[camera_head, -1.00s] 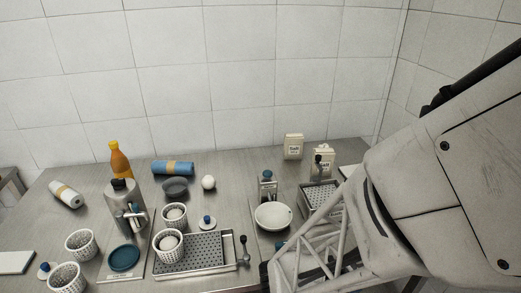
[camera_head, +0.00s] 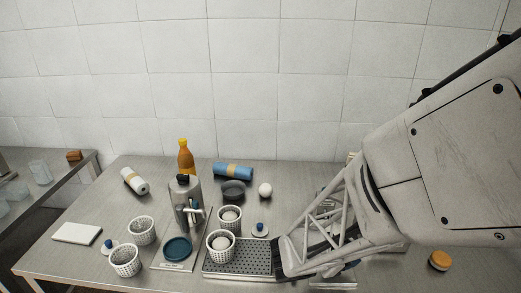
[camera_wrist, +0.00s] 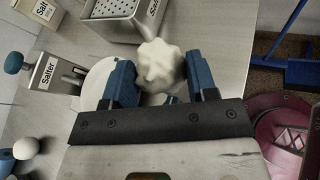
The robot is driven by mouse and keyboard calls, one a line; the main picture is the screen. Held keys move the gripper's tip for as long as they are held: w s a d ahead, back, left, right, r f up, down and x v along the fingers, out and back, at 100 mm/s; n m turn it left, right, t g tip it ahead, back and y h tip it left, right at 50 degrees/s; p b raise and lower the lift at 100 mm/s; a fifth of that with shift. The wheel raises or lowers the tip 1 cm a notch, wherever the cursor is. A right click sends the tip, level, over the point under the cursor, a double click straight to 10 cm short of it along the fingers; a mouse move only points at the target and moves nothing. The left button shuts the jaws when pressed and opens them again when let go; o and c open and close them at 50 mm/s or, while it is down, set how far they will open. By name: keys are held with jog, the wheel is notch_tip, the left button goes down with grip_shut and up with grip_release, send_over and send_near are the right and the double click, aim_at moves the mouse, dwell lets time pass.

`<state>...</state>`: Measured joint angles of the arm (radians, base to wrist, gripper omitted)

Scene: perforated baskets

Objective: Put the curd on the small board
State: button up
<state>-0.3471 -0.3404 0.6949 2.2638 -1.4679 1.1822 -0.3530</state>
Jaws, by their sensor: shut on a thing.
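The curd, a white lumpy piece (camera_wrist: 160,62), is between the blue fingers of my gripper (camera_wrist: 158,75) in the wrist view. The gripper is shut on it and holds it in front of the lens. In the head view my arm covers the right part of the table, and I cannot make out the curd there. A plain white slab (camera_head: 77,233), which looks like the small board, lies flat at the table's left front. Its top is bare. It is well to the left of my arm in the head view and is not seen in the wrist view.
Perforated baskets (camera_head: 125,261) stand between the slab and my arm, some holding white contents. A metal dispenser (camera_head: 184,203), an orange bottle (camera_head: 185,157) and a perforated tray (camera_head: 236,258) stand there too.

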jog(key=w+a+r+n+t+y, duration=0.3)
jog(key=w+a+n+t, duration=0.1)
jog(key=w+a, duration=0.75)
jog(key=w+a+r+n+t+y, duration=0.1)
jog(key=w+a+r+n+y, duration=0.4)
jog(key=a, duration=0.7)
jog(key=w+a+r+n+t+y, duration=0.1)
jog(key=w+a+n+y, duration=0.1)
jog(key=w+a, duration=0.7)
jog(key=w+a+r+n+t+y, duration=0.1)
jog(key=w+a+r+n+y, duration=0.25)
jog(key=a, duration=1.05)
jog(key=shift+n+y, duration=0.55)
jog(key=shift+y, duration=0.4)
jog(key=s+a+f, duration=0.4)
jog(key=s+a, duration=0.4)
jog(key=s, duration=0.2)
jog(key=s+a+f, duration=0.4)
jog(key=s+a, duration=0.4)
jog(key=s, duration=0.3)
jog(key=s+a+f, duration=0.4)
jog(key=s+a, duration=0.4)
jog(key=s, duration=0.2)
jog(key=shift+s+a+f, duration=0.2)
jog(key=shift+s+f, duration=0.05)
jog(key=shift+s, duration=0.1)
jog(key=shift+w, duration=0.1)
send_over(75, 236)
jog(key=shift+a+f, duration=0.1)
jog(key=shift+f, duration=0.6)
